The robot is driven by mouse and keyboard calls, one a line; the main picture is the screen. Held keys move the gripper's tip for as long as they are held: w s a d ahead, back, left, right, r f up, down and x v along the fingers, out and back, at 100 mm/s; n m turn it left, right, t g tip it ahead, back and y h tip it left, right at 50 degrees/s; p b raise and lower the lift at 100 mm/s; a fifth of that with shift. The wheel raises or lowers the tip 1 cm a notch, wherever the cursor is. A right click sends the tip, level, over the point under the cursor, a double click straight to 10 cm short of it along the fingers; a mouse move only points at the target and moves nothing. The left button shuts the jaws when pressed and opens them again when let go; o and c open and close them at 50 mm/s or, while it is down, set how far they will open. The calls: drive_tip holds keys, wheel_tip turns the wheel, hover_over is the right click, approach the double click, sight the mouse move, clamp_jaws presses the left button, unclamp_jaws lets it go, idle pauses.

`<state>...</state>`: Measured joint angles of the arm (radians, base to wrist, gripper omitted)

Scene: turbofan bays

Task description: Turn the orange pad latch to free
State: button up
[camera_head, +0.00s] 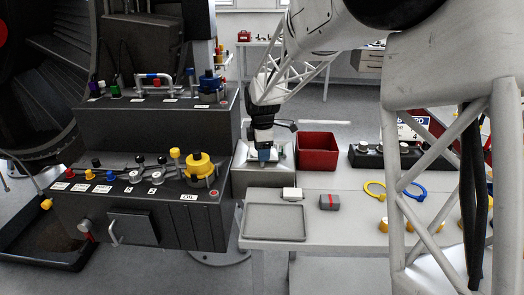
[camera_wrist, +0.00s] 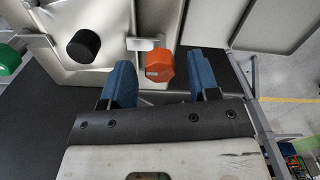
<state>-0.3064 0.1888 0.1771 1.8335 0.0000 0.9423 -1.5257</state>
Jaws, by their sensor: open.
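The orange pad latch (camera_wrist: 160,66) shows in the wrist view as a faceted orange knob with a small pale label, next to a metal bracket on a pale panel. My gripper (camera_wrist: 163,76) is open, with one blue finger to the left of the knob and one to the right. Gaps show on both sides in this view; I cannot tell the depth between fingertips and knob. In the head view my gripper (camera_head: 264,156) points down at a grey metal fixture (camera_head: 251,177) on the bench, and the orange latch is hidden there.
A black knob (camera_wrist: 83,46) and a green knob (camera_wrist: 8,59) are left of the latch. A red bin (camera_head: 317,151) stands right of the fixture, a dark control console (camera_head: 150,200) left. A grey tray (camera_head: 274,222) lies in front.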

drive_tip(key=c, duration=0.9)
